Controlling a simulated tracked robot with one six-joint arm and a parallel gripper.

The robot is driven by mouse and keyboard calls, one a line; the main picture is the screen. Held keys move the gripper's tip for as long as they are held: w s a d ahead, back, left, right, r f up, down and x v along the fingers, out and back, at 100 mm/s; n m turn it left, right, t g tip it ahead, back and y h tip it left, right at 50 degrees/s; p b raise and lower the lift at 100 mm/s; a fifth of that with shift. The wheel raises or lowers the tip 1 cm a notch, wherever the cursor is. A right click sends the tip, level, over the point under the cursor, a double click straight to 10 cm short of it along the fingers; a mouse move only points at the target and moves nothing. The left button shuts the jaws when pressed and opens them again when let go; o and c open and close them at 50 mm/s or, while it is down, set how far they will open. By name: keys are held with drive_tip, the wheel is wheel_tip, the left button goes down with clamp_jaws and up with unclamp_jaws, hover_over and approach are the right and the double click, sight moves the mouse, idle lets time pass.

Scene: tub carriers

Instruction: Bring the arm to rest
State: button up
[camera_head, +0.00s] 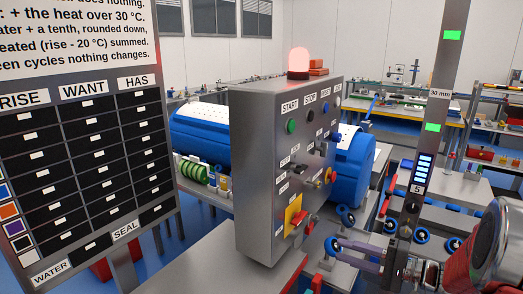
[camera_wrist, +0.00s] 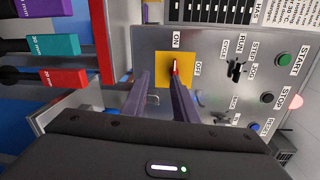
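My gripper (camera_head: 335,250) shows low right of centre in the head view, its purple fingers pointing left toward the grey control box (camera_head: 270,160). In the wrist view its two fingers (camera_wrist: 160,76) stand apart with nothing between them, so it is open. Beyond the fingertips is a yellow plate (camera_wrist: 162,60) with a red ON/OFF lever (camera_wrist: 176,67). The right finger's tip overlaps the lever in the picture; I cannot tell whether they touch. The plate (camera_head: 291,210) also shows low on the box in the head view.
A red beacon (camera_head: 299,60) glows on top of the box. A board with RISE, WANT and HAS columns (camera_head: 80,130) stands at the left. A grey post (camera_head: 430,130) rises beside my arm. Teal and red labelled blocks (camera_wrist: 55,45) lie left in the wrist view.

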drive_tip(key=s+a+f+g+h, duration=0.2)
drive_tip(key=s+g, duration=0.1)
drive_tip(key=s, duration=0.3)
drive_tip(key=s+a+f+n+g+h, duration=0.1)
drive_tip(key=s+a+f+g+h, duration=0.15)
drive_tip(key=s, duration=0.25)
drive_tip(key=s+a+f+g+h, duration=0.1)
drive_tip(key=s+f+g+h, duration=0.2)
drive_tip(key=s, duration=0.3)
drive_tip(key=s+a+r+n+t+h, duration=0.2)
drive_tip(key=s+r+n+h, duration=0.1)
drive_tip(key=r, duration=0.3)
drive_tip(key=s+a+r+n+t+h, duration=0.2)
drive_tip(key=s+r+n+h, duration=0.1)
drive_tip(key=r, duration=0.4)
drive_tip(key=shift+s+a+n, duration=0.25)
drive_tip(key=shift+s+n, duration=0.45)
drive_tip(key=shift+s, duration=0.1)
